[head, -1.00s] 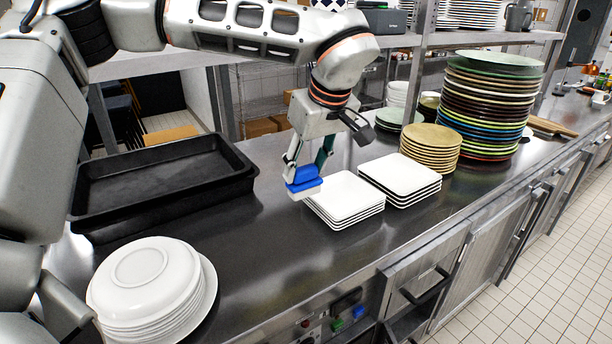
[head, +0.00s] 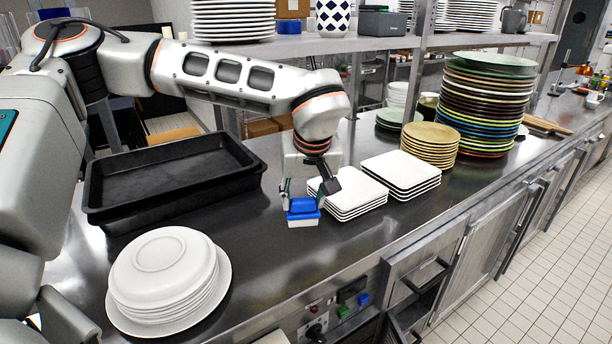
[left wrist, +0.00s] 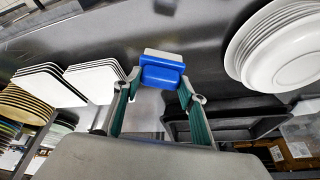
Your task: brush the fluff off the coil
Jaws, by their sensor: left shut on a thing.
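My left gripper (head: 302,200) is shut on a small block with a blue top and a white lower part, likely the brush (head: 303,207). It is held upright near the metal counter, just left of the front stack of square white plates. The block also shows between the fingers in the left wrist view (left wrist: 161,72). Whether its white underside touches the counter I cannot tell. I cannot make out a coil or any fluff in either view. My right gripper is not in view.
Square white plates (head: 350,196) stand right of the gripper. A black tray (head: 165,205) and stacked white dishes (head: 165,285) stand left. Tall coloured plates (head: 485,110) stand farther right. Bare counter (head: 270,255) lies in front. A shelf (head: 370,43) runs above the back.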

